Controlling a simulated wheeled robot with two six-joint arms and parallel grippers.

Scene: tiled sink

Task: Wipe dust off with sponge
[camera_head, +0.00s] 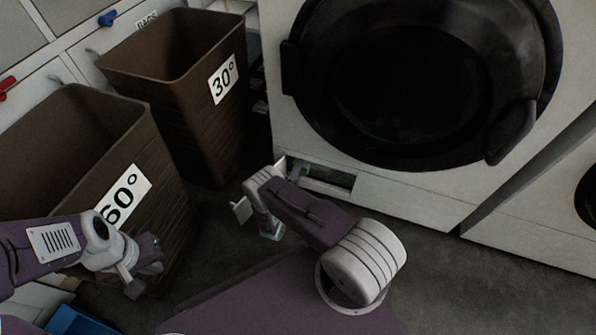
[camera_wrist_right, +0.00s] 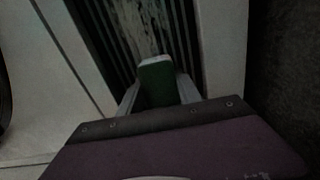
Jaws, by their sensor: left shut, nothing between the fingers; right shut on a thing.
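My right gripper (camera_wrist_right: 160,95) is shut on a sponge (camera_wrist_right: 156,82), dark green with a paler top edge, in the right wrist view. The sponge is in front of a dark ribbed grille (camera_wrist_right: 97,38) with a pale dusty patch (camera_wrist_right: 148,26) on it. I cannot tell whether the sponge touches the grille. In the head view my right arm reaches to the low open compartment (camera_head: 328,177) under the black round machine door; the sponge cannot be made out there. My left gripper (camera_head: 142,272) is shut and empty, in front of the 60° basket.
The brown 60° basket (camera_head: 158,205) and 30° basket (camera_head: 195,118) stand at left, close to the arms. The white machine (camera_head: 410,200) with its black door (camera_head: 405,75) fills the upper right. Grey floor (camera_head: 470,290) is clear at lower right. A blue object (camera_head: 72,322) lies lower left.

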